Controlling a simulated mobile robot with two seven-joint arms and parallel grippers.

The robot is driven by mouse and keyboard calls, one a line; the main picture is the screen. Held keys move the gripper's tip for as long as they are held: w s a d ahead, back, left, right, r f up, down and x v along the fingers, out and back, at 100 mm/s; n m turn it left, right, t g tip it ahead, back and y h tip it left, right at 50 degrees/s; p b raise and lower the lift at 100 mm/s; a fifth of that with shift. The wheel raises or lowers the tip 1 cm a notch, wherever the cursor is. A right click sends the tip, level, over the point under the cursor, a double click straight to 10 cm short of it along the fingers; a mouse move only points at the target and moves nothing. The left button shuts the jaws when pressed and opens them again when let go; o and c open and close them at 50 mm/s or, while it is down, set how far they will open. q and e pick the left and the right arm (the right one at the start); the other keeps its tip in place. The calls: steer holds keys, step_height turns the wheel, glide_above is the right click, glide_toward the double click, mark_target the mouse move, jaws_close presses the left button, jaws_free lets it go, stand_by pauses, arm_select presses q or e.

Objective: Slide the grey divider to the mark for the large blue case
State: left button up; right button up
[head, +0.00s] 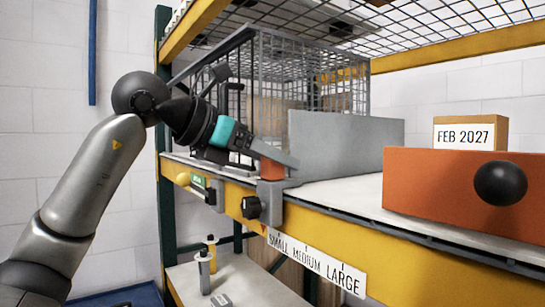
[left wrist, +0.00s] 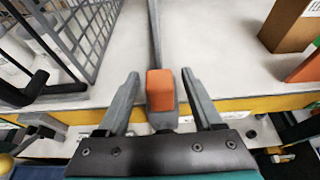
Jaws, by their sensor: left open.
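The grey divider (head: 345,142) stands upright on the shelf; it shows edge-on in the left wrist view (left wrist: 154,30). Its orange grip block (head: 271,170) sits at the shelf's front edge, above a grey clamp with a black knob (head: 251,207). A white strip (head: 315,262) on the yellow beam reads SMALL, MEDIUM, LARGE; the clamp is near its SMALL end. My left gripper (head: 280,157) is open, with its fingers on either side of the orange block (left wrist: 160,88) and gaps showing. No blue case shows. My right gripper is not in view.
A wire cage (head: 310,75) stands left of the divider. An orange box (head: 440,195) and a cardboard box labelled FEB 2027 (head: 485,133) stand to the right. Bare shelf lies between divider and orange box.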

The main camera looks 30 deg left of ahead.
arm_select(q)
steer(key=shift+c, duration=0.2)
jaws_close()
stand_by(0.3)
stand_by(0.8)
